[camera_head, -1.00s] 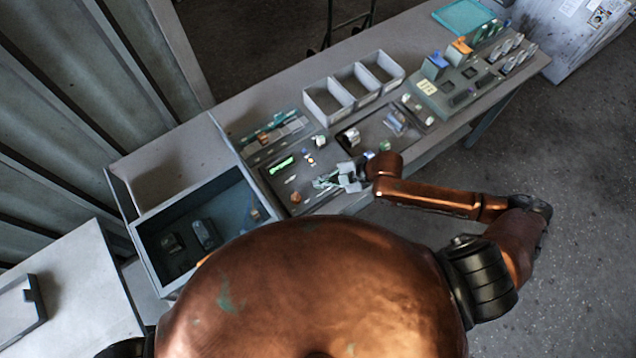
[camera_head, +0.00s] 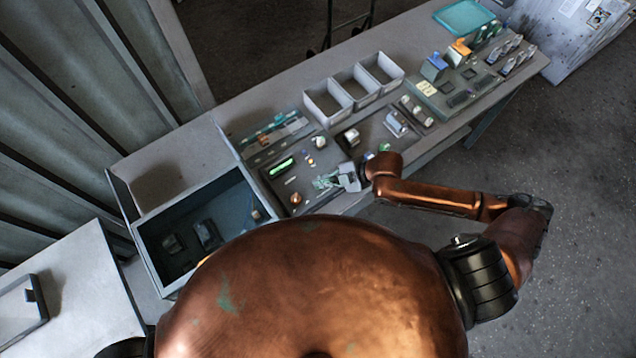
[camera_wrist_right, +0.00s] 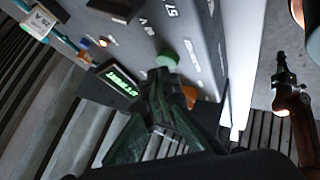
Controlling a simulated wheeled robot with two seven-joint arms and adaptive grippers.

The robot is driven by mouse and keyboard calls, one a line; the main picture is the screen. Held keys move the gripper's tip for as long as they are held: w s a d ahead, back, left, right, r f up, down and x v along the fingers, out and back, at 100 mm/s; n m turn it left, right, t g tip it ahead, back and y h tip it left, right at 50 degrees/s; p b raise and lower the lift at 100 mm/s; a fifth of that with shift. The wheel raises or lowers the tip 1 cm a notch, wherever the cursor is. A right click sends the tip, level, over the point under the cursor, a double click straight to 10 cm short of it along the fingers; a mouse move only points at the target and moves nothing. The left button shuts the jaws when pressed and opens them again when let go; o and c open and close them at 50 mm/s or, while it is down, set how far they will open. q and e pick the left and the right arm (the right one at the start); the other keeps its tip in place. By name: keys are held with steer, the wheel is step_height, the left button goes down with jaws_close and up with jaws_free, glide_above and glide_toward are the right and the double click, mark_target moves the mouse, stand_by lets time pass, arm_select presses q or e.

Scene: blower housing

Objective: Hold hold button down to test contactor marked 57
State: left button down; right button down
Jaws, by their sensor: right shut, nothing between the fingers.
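The test panel (camera_head: 275,190) lies on the bench left of centre. Its lit green display (camera_head: 281,167) also shows in the wrist view (camera_wrist_right: 118,87), its text too unclear to read. The mark 57 (camera_wrist_right: 170,12) is printed on the dark surface near the top of the wrist view. My right gripper (camera_head: 322,183) is shut and empty low over the panel. In the wrist view its fingertips (camera_wrist_right: 163,76) point at a round green button (camera_wrist_right: 167,60) and partly cover it. I cannot tell whether they touch or press it. My left gripper is out of view.
An orange knob (camera_head: 296,198) stands left of my gripper. A small orange light (camera_wrist_right: 103,41) glows beside the display.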

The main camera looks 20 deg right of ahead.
steer(key=shift+r, duration=0.5)
step_height(320, 180, up, 5)
steer(key=p, duration=0.5)
stand_by(0.4)
